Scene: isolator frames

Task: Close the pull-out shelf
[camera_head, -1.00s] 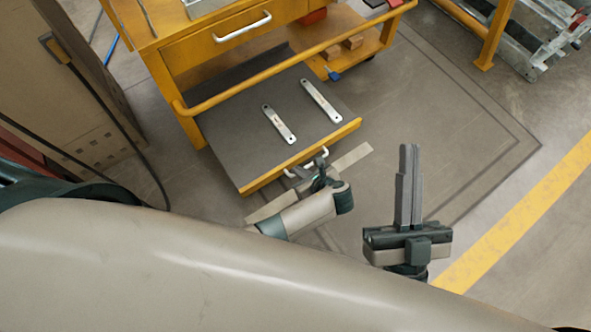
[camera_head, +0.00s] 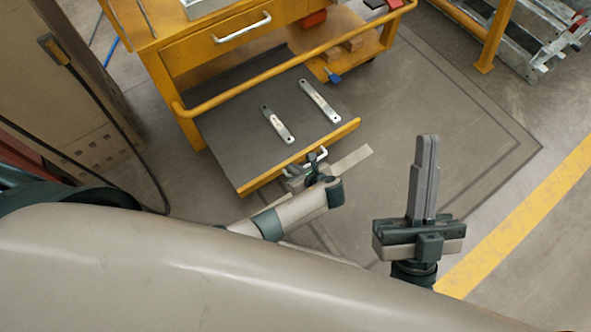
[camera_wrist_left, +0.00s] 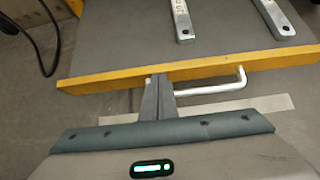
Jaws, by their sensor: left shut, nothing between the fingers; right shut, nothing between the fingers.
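The pull-out shelf (camera_head: 245,135) sticks out from the yellow cart, with a grey top and a yellow front edge (camera_head: 300,157). In the left wrist view its front edge (camera_wrist_left: 200,71) and silver handle (camera_wrist_left: 222,86) show close up. My left gripper (camera_head: 313,162) is shut and empty, at the front edge by the handle. In the left wrist view its fingertips (camera_wrist_left: 158,82) overlap the left part of the edge; I cannot tell whether they touch it. My right gripper (camera_head: 427,140) is shut and empty, pointing up, to the right of the shelf.
Two metal bars (camera_head: 320,101) (camera_head: 278,124) lie on the shelf. The yellow cart (camera_head: 165,90) has a drawer with a white handle (camera_head: 242,27) above it. A cabinet with a cable stands left.

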